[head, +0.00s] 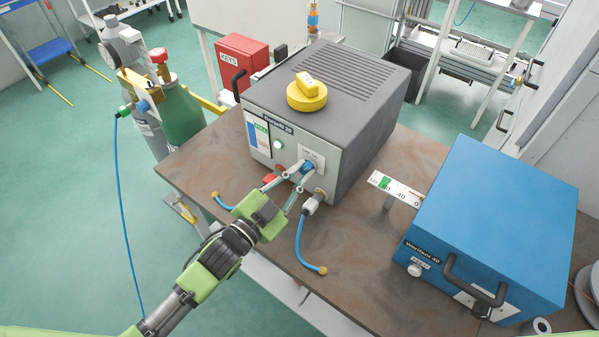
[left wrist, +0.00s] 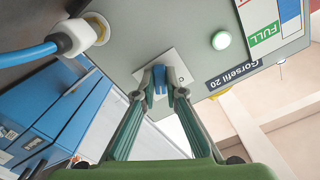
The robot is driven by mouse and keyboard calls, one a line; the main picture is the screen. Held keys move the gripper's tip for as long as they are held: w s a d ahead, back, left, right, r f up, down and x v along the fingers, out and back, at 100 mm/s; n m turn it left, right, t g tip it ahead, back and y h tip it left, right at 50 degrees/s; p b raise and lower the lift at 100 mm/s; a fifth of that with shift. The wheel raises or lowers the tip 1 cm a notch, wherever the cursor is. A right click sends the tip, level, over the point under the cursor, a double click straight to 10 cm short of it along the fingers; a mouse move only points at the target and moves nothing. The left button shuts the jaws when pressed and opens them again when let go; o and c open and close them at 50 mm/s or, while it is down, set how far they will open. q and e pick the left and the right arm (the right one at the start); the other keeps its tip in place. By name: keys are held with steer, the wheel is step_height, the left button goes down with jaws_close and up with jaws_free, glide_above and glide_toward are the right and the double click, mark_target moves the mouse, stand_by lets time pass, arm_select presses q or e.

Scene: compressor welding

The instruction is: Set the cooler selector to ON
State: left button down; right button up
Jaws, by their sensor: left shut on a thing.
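The cooler (head: 345,90) is a dark grey box with a light front panel on the brown bench. Its selector is a small blue knob (head: 308,167) on a white label plate (head: 318,155). My left gripper (head: 299,172) is shut on this knob, with a fingertip on either side. In the left wrist view the knob (left wrist: 160,80) sits between the fingertips on the plate. The plate's lettering is mostly covered, so I cannot read the selector's position. A round green lamp (head: 278,144) is on the panel beside the plate. My right gripper is not in view.
A hose connector (head: 313,203) with a blue hose sits close below the knob. A yellow object (head: 307,95) rests on the cooler. A blue box (head: 495,220) and a small gauge plate (head: 396,188) are to the right. Gas cylinders (head: 182,120) stand at left.

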arm_select(q)
steer(key=shift+r, duration=0.15)
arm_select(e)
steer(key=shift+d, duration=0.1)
arm_select(q)
steer(key=c, duration=2.1)
jaws_free()
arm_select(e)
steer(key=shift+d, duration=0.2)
arm_select(q)
steer(key=v, duration=1.2)
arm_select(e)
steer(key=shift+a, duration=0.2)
arm_select(q)
steer(key=shift+d, duration=0.1)
